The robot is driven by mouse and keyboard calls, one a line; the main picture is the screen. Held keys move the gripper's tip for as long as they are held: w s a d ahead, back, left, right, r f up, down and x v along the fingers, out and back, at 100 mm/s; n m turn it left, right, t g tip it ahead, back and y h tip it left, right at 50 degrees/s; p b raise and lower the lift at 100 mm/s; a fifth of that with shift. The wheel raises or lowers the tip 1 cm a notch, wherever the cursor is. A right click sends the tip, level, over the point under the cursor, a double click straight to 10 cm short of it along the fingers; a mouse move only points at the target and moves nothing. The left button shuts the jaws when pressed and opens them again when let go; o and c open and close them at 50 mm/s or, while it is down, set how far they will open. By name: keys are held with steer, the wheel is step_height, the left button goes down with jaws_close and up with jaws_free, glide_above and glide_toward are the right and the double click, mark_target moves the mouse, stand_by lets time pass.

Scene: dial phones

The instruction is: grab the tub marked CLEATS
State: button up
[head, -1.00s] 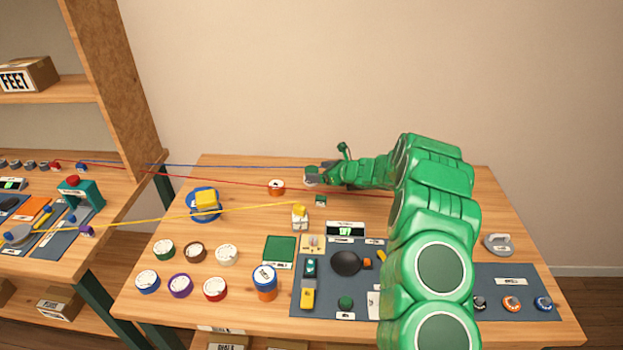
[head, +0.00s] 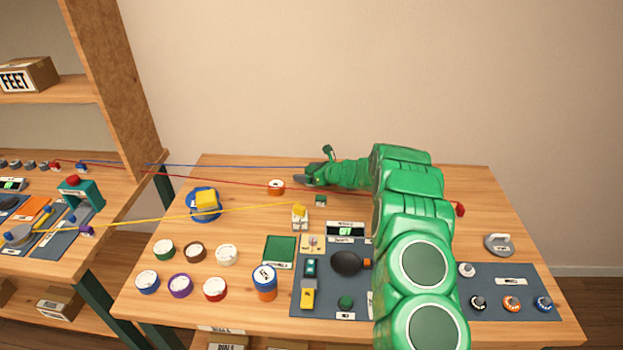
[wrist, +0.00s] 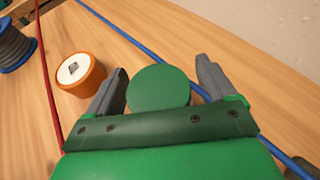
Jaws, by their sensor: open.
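No label reading CLEATS is legible in either view. My gripper (head: 303,179) is low over the back of the table. In the wrist view my gripper (wrist: 160,84) is open, with a round green disc-topped thing (wrist: 160,88) between its grey fingers; I cannot tell whether this is a tub's lid, and no label shows on it. An orange tub (head: 276,187) with a white top stands just left of the gripper. In the wrist view this orange tub (wrist: 80,74) shows a dark mark on its top, close beside the left finger but apart from it.
A red cord (wrist: 47,85) and a blue cord (wrist: 135,41) run past either side of the gripper. Several round tubs (head: 215,288) stand front left. A grey mat (head: 500,290) holds small parts. A blue reel (head: 204,204) with a yellow block stands left.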

steer(key=c, duration=1.1)
